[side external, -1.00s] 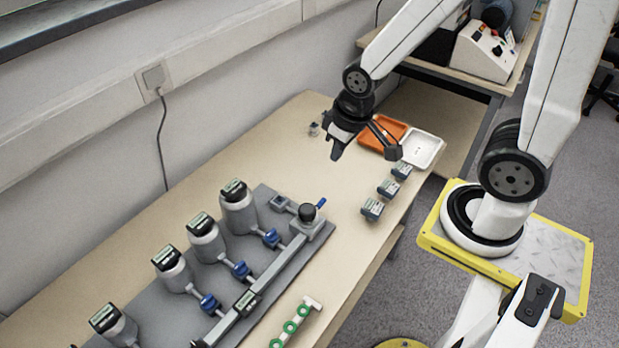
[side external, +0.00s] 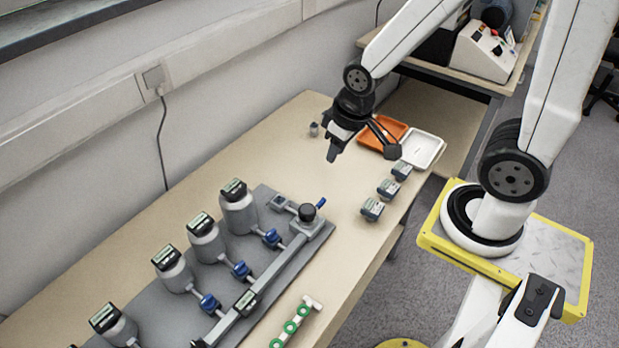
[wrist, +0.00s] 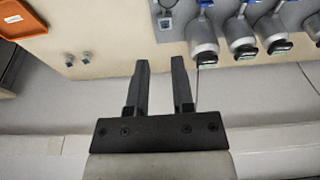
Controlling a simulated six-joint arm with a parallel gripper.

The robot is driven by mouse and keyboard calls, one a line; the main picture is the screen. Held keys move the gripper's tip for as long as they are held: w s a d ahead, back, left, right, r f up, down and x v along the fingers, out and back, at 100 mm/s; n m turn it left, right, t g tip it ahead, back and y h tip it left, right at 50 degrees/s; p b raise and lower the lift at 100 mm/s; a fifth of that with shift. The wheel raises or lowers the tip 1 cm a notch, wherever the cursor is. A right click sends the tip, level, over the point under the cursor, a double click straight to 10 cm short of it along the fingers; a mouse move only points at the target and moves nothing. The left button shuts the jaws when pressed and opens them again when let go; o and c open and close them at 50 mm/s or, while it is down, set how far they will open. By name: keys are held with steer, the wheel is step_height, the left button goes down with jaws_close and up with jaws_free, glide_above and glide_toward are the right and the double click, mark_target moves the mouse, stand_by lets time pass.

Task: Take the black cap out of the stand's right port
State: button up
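The grey stand (side external: 275,268) lies along the table in the side view, with several bottles with black tops on its far side. A black round cap-like piece (side external: 307,212) sits upright on the block at the stand's right end, beside a small blue lever (side external: 320,203). I cannot tell for sure that this is the port's cap. My gripper (side external: 332,156) hangs above the table, up and right of that piece in the side view and clear of it. In the wrist view its two fingers (wrist: 162,68) are apart with nothing between them.
An orange tray (side external: 392,129) and a white tray (side external: 421,149) lie at the table's far end. Several small grey-green blocks (side external: 388,189) line the right edge. A green-ringed rack (side external: 290,327) lies in front of the stand. A small grey piece (side external: 314,129) is behind my gripper.

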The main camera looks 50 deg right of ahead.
steer(key=o, duration=0.8)
steer(key=shift+o, duration=0.2)
steer(key=w+d+f+m+t+y, duration=0.1)
steer(key=d+f+m+y, duration=0.1)
steer(key=f+m+y, duration=0.4)
steer(key=w+d+f+m+t+y, duration=0.2)
steer(key=f+m+y, duration=0.4)
steer(key=f+m, duration=0.6)
steer(key=d+m, duration=0.1)
steer(key=m, duration=0.4)
steer(key=shift+w+f, duration=0.15)
steer(key=shift+f, duration=0.1)
